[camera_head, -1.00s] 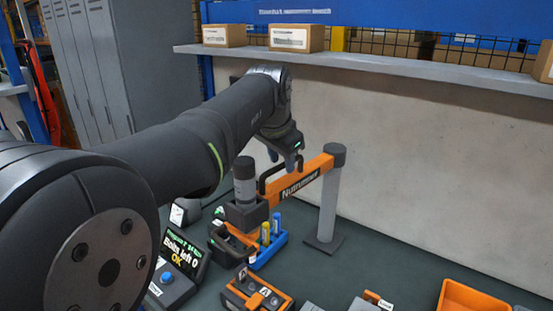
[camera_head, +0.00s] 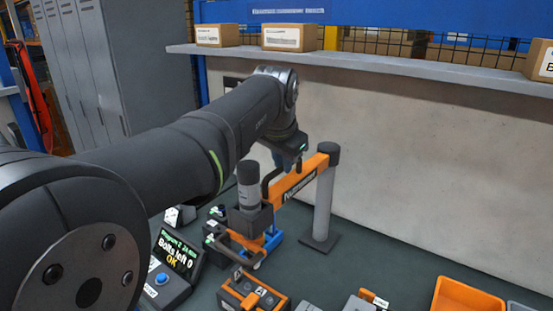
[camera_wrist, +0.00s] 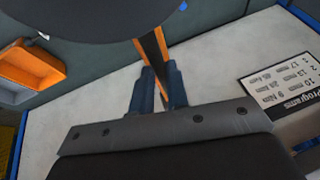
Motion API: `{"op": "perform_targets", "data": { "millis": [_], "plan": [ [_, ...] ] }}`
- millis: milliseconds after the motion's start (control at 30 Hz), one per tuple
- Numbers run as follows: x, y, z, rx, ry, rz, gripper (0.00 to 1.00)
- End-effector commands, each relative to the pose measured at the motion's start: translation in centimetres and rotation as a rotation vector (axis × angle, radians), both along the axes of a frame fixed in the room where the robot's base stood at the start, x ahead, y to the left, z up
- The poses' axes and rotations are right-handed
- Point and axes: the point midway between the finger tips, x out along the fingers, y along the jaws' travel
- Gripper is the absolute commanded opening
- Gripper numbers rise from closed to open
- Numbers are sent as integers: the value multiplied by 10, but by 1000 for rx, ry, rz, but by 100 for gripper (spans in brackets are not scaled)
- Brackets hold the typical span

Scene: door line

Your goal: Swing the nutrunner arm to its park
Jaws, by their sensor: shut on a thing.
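The nutrunner arm (camera_head: 310,172) is an orange beam lettered "Nutrunner", joined at its right end to a grey upright post (camera_head: 324,205) with a dark cap. The dark grey nutrunner (camera_head: 248,188) hangs upright at its left end, in front of the blue tray (camera_head: 272,240). My gripper (camera_head: 280,160) is at the black handle on top of the beam. In the wrist view, my gripper's two blue fingers (camera_wrist: 158,88) are on either side of a dark bar, with orange beside it. The exact contact is partly hidden.
An orange-and-black unit (camera_head: 252,296) is at the front, and an orange bin (camera_head: 468,297) at the right. A programs sign (camera_wrist: 285,85) shows in the wrist view.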

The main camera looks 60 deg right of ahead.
Motion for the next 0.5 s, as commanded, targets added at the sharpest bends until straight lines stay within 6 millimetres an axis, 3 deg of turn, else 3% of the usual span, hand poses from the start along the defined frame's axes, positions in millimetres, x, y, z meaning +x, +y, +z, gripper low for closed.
{"op": "perform_targets", "data": {
  "millis": [267,500],
  "plan": [
    [-54,-6,0,2,0,188,0],
    [-105,-23,-1,3,-1,403,0]
  ]
}}
